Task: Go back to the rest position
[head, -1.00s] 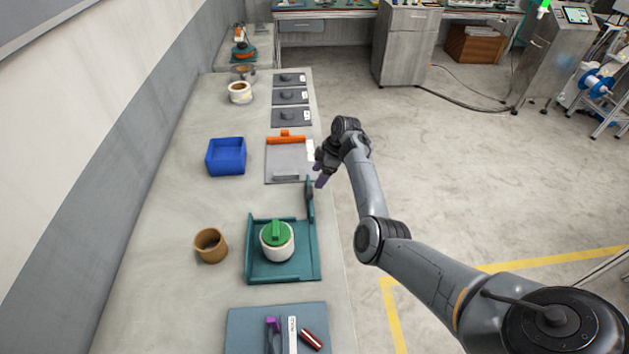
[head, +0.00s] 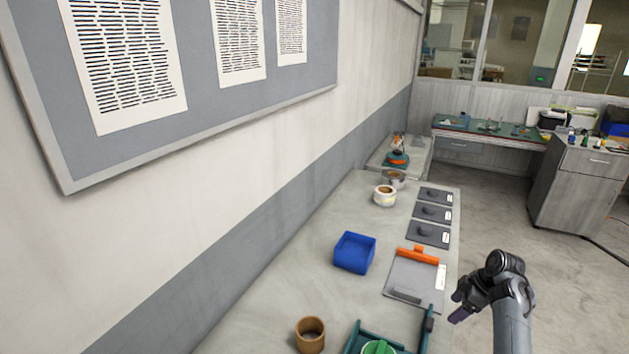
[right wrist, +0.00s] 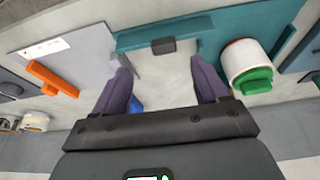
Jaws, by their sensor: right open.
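My right gripper (head: 461,306) is off the right edge of the bench, beside the grey clipboard-like plate with an orange bar (head: 415,274). In the right wrist view its two purple fingers (right wrist: 162,82) are spread apart with nothing between them. A white reel canister with a green top (right wrist: 248,66) stands in a teal tray (right wrist: 190,32); in the head view its green top (head: 379,348) is cut by the bottom edge. My left gripper is not in view.
A blue bin (head: 354,252) and a brown cup (head: 310,335) stand on the grey bench (head: 285,290). Dark plates (head: 431,213) and a white canister (head: 385,195) are farther back. A wall runs along the left. Floor is open right of the bench.

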